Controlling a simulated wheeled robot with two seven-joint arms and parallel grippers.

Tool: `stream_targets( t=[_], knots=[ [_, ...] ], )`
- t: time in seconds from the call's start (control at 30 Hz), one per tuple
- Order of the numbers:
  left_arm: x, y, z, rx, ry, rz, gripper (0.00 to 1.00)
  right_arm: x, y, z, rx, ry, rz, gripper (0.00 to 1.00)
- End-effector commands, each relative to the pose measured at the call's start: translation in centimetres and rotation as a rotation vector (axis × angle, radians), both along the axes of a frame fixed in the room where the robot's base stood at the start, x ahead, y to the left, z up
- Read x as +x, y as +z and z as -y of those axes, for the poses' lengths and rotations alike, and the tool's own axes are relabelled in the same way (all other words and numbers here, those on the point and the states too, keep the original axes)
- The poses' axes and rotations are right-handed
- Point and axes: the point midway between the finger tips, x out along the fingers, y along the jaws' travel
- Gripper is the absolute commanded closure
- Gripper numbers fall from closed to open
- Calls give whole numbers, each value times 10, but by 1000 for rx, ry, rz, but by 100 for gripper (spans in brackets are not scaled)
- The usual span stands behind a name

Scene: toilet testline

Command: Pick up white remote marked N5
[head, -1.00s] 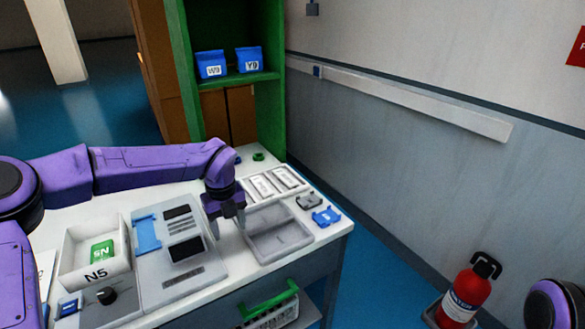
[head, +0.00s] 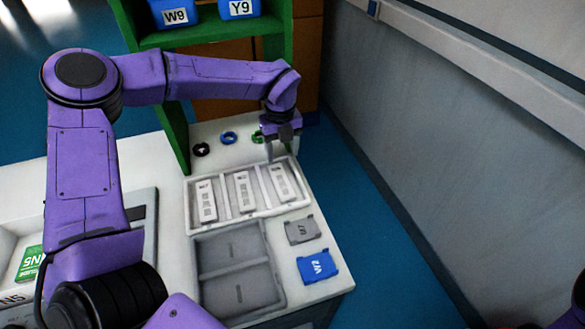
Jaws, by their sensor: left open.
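Three white remotes lie side by side in a white tray (head: 216,229) with separate slots: a left one (head: 207,201), a middle one (head: 245,192) and a right one (head: 284,182). Their small markings are too blurred to read, so I cannot tell which is N5. My left gripper (head: 283,152) is open and empty, fingers pointing down, above the far end of the tray near the right remote. I cannot tell its exact height. My right gripper is not in view.
A grey two-compartment tray (head: 262,248) stands empty in front. A grey part (head: 303,230) and a blue part (head: 317,267) lie right of it. Black (head: 201,149), blue (head: 228,137) and green rings lie behind. A green shelf (head: 175,138) stands close at the back left.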

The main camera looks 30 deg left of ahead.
Motion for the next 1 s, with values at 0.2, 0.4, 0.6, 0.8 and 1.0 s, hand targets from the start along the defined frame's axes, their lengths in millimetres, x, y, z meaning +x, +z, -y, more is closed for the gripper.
stream_targets(
  t=[0.2, 0.4, 0.6, 0.8, 1.0],
  knots=[
    [-1, -37, 1, -1, -2, -4, 38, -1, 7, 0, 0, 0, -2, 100],
    [-5, -64, 3, 0, -4, -9, 38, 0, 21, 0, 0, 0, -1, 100],
    [-7, -94, 3, 0, 0, -4, 38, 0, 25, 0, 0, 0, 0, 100],
    [-7, -97, 3, 0, 0, -3, 38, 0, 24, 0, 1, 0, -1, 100],
    [-7, -96, 3, 0, 0, -3, 84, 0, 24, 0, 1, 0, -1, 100]
  ],
)
